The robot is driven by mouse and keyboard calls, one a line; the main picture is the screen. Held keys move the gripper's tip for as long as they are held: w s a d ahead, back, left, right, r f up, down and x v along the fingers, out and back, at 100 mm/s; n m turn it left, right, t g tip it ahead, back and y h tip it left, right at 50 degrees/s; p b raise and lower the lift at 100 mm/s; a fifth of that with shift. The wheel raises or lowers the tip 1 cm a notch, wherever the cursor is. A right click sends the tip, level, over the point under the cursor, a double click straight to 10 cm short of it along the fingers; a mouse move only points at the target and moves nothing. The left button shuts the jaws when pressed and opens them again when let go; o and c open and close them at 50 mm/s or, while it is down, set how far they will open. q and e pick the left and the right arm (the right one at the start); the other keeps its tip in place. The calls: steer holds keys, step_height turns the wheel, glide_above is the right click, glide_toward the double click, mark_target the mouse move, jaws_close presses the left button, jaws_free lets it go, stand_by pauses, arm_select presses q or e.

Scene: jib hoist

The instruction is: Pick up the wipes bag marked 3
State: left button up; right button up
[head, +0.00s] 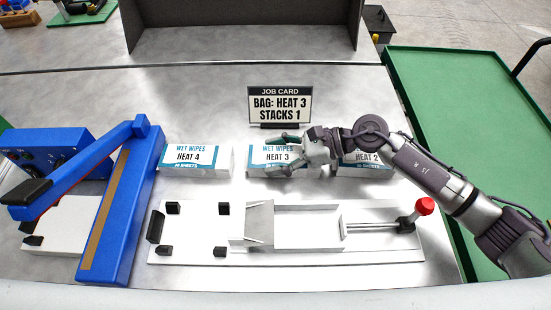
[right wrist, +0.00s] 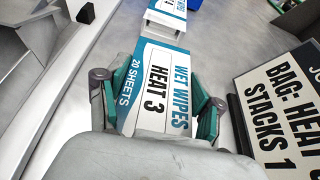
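The wipes bag marked HEAT 3 (head: 262,153) is a white and teal pack in the middle of a row behind the white fixture. It also shows in the right wrist view (right wrist: 155,90). My right gripper (head: 290,154) is at this bag, coming in from the right and covering its right part. In the right wrist view, the fingers of the right gripper (right wrist: 156,100) are spread on either side of the bag. Whether the pads touch it cannot be told. My left gripper is not in view.
Bags HEAT 4 (head: 196,158) and HEAT 2 (head: 367,160) stand left and right of it. A job card (head: 280,105) reading "BAG: HEAT 3, STACKS 1" stands behind. A blue sealer (head: 120,205) is at left, a white fixture (head: 390,254) with a red knob in front.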

steer(key=c, duration=0.5)
steer(key=shift+o, duration=0.2)
steer(key=shift+r, duration=0.1)
